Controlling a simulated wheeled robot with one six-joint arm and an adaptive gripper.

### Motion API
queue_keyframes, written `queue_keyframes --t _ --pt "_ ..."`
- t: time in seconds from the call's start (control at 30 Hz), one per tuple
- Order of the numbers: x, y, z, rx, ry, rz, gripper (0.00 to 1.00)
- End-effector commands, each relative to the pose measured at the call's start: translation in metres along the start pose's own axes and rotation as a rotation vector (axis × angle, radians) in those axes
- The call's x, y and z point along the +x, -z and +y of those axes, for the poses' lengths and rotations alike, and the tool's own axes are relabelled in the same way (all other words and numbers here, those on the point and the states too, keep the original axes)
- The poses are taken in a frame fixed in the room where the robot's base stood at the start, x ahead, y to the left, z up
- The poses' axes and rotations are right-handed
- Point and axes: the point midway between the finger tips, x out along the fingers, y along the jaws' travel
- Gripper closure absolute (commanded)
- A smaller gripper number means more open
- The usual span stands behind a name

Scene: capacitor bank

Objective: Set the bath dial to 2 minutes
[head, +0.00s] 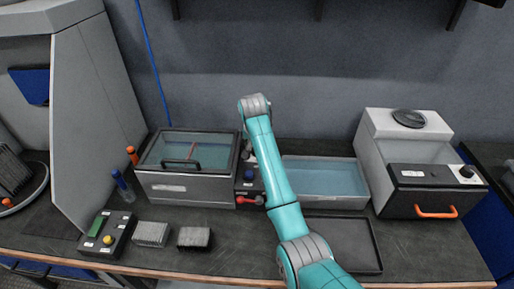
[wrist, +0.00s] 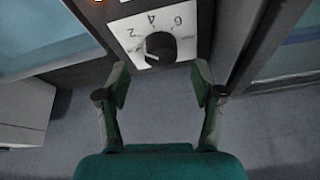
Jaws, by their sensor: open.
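The bath dial (wrist: 160,48) is a round black knob on a white scale plate in the wrist view. The figures 2, 4 and 6 run around its upper side, with 2 at the upper left. A small pale mark shows at the knob's lower left; I cannot tell for sure if it is the pointer. My gripper (wrist: 160,80) is open and empty, with its fingertips either side of and just below the dial, apart from it. In the head view the lidded bath (head: 186,187) stands left of my arm, which hides my gripper and the dial.
A water-filled tray (head: 325,178) lies right of my arm. A dark flat tray (head: 350,245), several small blocks and a button box (head: 107,234) occupy the front.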

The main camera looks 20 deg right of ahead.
Motion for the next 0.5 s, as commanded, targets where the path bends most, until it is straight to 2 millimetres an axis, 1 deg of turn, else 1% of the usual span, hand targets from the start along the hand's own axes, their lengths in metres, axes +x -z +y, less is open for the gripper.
queue_keyframes --t 0.03,0.2,0.4,0.5 --pt "-0.012 0.001 -0.001 0.0 0.002 0.004 0.33" --pt "-0.045 0.001 -0.001 0.0 0.002 0.002 0.33" --pt "-0.074 0.0 -0.001 0.0 0.001 0.001 0.33" --pt "-0.081 0.0 -0.001 0.0 0.0 -0.001 0.33"
